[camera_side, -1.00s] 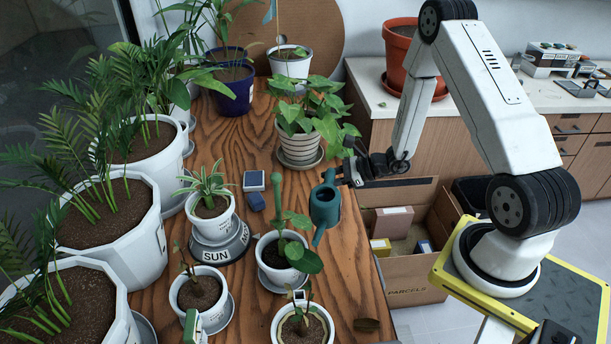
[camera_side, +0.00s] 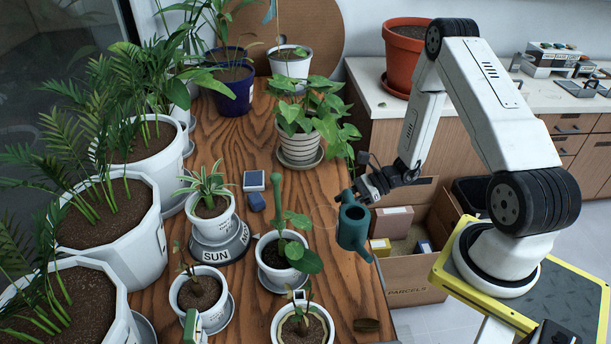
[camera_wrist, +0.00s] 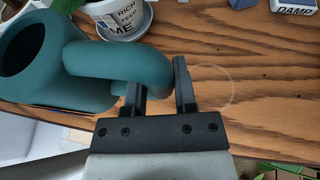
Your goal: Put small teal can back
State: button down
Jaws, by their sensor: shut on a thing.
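The small teal can (camera_side: 353,230) is a watering can with an open top. It is held at the right edge of the wooden table, in front of the parcels box in the side view. My gripper (camera_side: 358,191) is shut on its handle. In the wrist view the can (camera_wrist: 88,82) fills the upper left, and its curved handle passes into the fingers of my gripper (camera_wrist: 160,92). A faint pale ring mark (camera_wrist: 232,90) lies on the bare wood right of the fingers. The contact between handle and fingers is partly hidden.
A potted plant (camera_side: 282,258) stands left of the can, and a striped pot (camera_side: 299,147) with a leafy plant stands behind. A cardboard box (camera_side: 412,285) of parcels sits beside the table. Bare wood lies between the plants and the right edge.

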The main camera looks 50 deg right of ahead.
jog(key=shift+f, duration=1.95)
jog(key=shift+f, duration=1.8)
jog(key=shift+c, duration=2)
grip_release()
jog(key=shift+f, duration=0.15)
jog(key=shift+r, duration=0.2)
jog(key=v, duration=1.2)
